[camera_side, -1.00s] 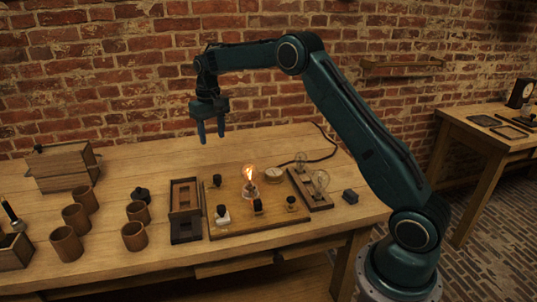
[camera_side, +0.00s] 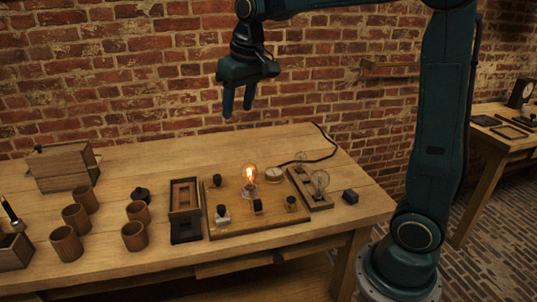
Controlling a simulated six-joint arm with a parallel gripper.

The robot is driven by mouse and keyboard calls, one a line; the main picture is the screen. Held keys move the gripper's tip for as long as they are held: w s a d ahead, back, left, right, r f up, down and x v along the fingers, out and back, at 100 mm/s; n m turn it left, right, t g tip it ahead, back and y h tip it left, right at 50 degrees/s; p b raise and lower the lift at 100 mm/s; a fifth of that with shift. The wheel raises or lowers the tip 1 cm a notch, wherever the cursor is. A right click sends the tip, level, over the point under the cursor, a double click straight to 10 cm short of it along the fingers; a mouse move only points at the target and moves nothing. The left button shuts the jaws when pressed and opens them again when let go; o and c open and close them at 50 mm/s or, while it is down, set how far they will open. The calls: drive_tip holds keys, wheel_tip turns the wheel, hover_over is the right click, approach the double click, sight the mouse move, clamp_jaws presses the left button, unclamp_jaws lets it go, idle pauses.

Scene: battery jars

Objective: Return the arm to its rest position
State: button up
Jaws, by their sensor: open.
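My gripper (camera_side: 238,104) is open and empty, with its fingers pointing down. It hangs in the air above the back of the wooden workbench (camera_side: 330,240), in front of the brick wall. My upper arm stands nearly upright at the right of the bench, and the forearm reaches left along the top of the picture. Below, a lit bulb (camera_side: 249,174) glows on a wooden board (camera_side: 262,226). The gripper touches nothing.
Several brown cups (camera_side: 67,243) stand at the left of the bench, near a wooden box (camera_side: 62,168). A small wooden frame (camera_side: 185,196) stands beside the board. Unlit bulbs (camera_side: 320,181) sit on a rack (camera_side: 312,196) at the right. A wall shelf (camera_side: 390,70) is behind the arm.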

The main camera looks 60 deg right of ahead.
drive_tip(key=s+a+f+n+t, duration=0.1)
drive_tip(key=s+a+f, duration=0.1)
drive_tip(key=s, duration=0.9)
drive_tip(key=s+a+f+n+t, duration=0.1)
drive_tip(key=s+a, duration=0.2)
drive_tip(key=s, duration=0.9)
drive_tip(key=shift+f+t, duration=0.4)
drive_tip(key=shift+w, duration=0.15)
drive_tip(key=shift+c, duration=0.4)
idle(1.1)
